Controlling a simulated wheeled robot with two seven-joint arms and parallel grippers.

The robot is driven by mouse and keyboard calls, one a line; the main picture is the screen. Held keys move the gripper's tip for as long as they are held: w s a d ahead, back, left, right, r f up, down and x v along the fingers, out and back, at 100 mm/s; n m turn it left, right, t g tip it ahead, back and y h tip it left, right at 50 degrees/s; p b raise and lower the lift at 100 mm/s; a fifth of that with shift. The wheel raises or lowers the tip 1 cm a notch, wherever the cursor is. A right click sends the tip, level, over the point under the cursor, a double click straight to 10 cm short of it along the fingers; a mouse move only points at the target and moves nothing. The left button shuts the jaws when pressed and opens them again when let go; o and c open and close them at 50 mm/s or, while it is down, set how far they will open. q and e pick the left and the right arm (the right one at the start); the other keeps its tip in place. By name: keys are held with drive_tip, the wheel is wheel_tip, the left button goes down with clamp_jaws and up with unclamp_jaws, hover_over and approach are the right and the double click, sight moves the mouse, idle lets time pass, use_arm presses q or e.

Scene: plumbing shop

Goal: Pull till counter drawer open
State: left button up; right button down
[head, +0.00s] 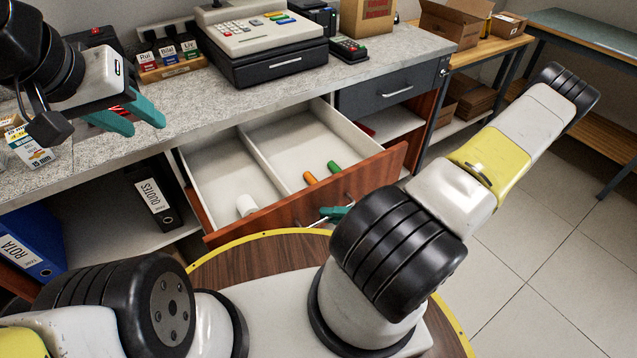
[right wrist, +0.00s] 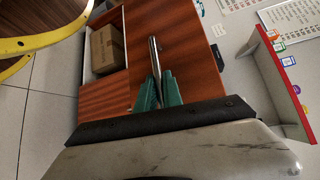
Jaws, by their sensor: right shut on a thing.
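The till counter drawer (head: 300,205) stands pulled well out of the counter, its wooden front towards me. Its pale inside has a divider; a white roll (head: 246,205), an orange cylinder (head: 310,178) and a green cylinder (head: 334,167) lie in it. My right gripper (head: 332,213) is at the drawer front, mostly hidden behind my arm in the head view. In the right wrist view its teal fingers (right wrist: 158,92) are shut on the metal bar handle (right wrist: 154,58). My left gripper (head: 135,112) is open and empty above the counter's left side.
A cash register (head: 262,45) and a card terminal (head: 347,48) stand on the speckled counter (head: 405,48). A closed grey drawer (head: 392,92) is right of the open one. Tiled floor (head: 535,225) is clear at right.

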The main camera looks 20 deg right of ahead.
drive_tip(key=c, duration=1.8)
unclamp_jaws()
drive_tip(key=shift+o, duration=0.2)
drive_tip(key=v, duration=0.7)
drive_tip(key=shift+d, duration=0.4)
drive_tip(key=shift+s+r, duration=0.1)
drive_tip(key=shift+s, duration=0.05)
